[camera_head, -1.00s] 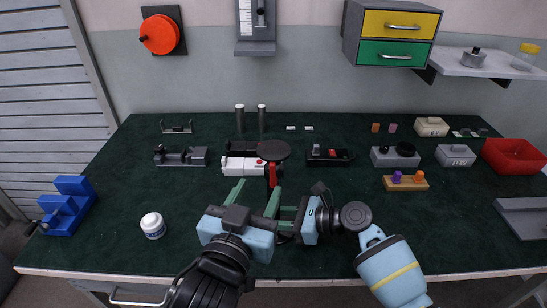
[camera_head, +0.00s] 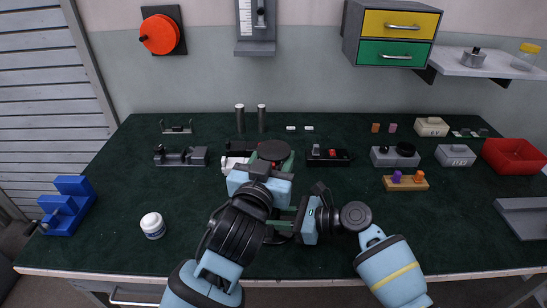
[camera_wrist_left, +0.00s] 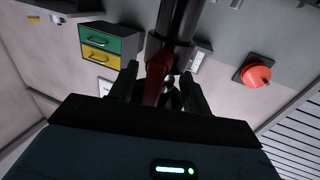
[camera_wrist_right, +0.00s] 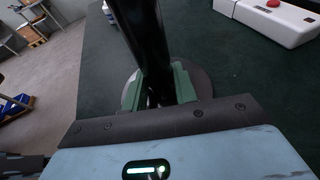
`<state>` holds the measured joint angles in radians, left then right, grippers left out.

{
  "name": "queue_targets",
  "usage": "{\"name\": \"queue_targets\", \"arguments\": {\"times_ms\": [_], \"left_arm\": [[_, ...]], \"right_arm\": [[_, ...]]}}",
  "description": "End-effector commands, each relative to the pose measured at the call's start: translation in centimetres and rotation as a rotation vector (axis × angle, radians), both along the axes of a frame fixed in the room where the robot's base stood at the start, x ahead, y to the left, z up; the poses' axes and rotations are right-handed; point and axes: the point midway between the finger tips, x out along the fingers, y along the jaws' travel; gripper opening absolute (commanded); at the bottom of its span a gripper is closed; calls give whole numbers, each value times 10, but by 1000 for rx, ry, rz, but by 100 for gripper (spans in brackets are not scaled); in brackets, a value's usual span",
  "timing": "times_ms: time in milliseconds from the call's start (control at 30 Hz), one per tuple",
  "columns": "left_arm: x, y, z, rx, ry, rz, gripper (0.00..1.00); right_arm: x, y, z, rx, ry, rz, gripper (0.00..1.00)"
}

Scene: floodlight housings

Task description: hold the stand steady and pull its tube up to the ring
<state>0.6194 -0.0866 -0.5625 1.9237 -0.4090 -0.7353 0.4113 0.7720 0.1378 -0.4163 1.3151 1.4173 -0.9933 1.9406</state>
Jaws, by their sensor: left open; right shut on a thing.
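The stand's round dark top (camera_head: 274,149) shows in the head view, with my left arm hiding most of what is below. In the left wrist view its black tube (camera_wrist_left: 178,22) and a red part (camera_wrist_left: 154,75) with a small silver knob (camera_wrist_left: 169,80) lie between the fingers of my open left gripper (camera_wrist_left: 158,88). My right gripper (camera_wrist_right: 157,88) is shut on the stand's black lower column (camera_wrist_right: 146,40), just above its round base (camera_wrist_right: 205,83). I cannot make out a ring on the tube.
A white box with a red button (camera_wrist_right: 273,4) stands near the base. A black device with a red switch (camera_head: 328,156) is right of the stand. The green mat is clear at front right.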

Motion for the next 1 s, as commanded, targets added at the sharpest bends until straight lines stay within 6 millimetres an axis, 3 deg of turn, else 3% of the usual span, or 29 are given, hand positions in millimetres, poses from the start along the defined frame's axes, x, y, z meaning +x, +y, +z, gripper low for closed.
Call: {"name": "queue_targets", "arguments": {"times_ms": [67, 433, 667, 1000], "left_arm": [[0, 0, 0, 0, 0, 0, 48], [0, 0, 0, 1, 0, 0, 1], [0, 0, 4, -1, -2, 1, 0], [0, 0, 81, -5, -8, -1, 0]], "right_arm": [[0, 0, 0, 0, -1, 0, 2], [0, 0, 0, 0, -1, 0, 2], [0, 0, 0, 0, -1, 0, 2], [0, 0, 0, -1, -1, -1, 2]]}}
